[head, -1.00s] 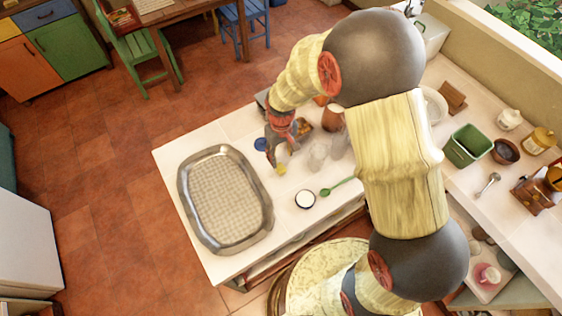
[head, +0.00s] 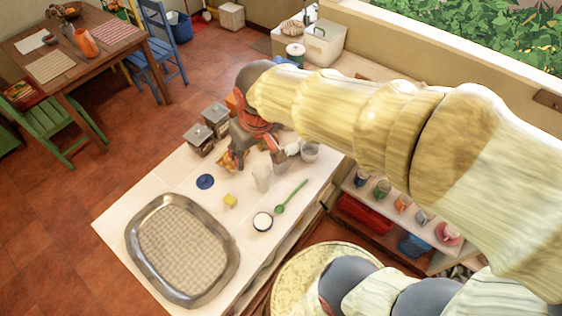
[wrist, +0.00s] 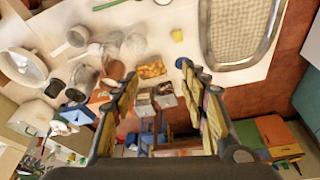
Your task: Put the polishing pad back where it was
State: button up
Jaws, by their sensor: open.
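My gripper (head: 258,155) is open above the back part of the white counter; no object shows held between its fingers in the wrist view (wrist: 160,76). I cannot tell for sure which item is the polishing pad. A flat blue disc (head: 205,182) lies on the counter behind the tray. In the wrist view the yellow block (wrist: 177,35) is beyond the fingertips, and the blue disc (wrist: 181,62) is partly hidden by the right finger.
A metal tray (head: 135,235) fills the counter's front left. A white-topped round jar (head: 262,221), a green spoon (head: 291,196) and a clear glass (head: 263,178) stand or lie to the right. Lidded canisters (head: 215,118) and an orange-brown packet (wrist: 152,69) are near the gripper.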

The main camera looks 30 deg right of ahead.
jog(key=s+d+r+m+t, duration=0.1)
jog(key=s+r, duration=0.4)
jog(key=s, duration=0.5)
jog(key=shift+s+d+r+m+t, duration=0.25)
jog(key=shift+d+r+t, duration=0.2)
jog(key=shift+d, duration=0.45)
jog(key=shift+f, duration=0.1)
notch_tip(320, 180, down, 14)
jog(key=b, duration=1.4)
jog(key=shift+w+f, duration=0.1)
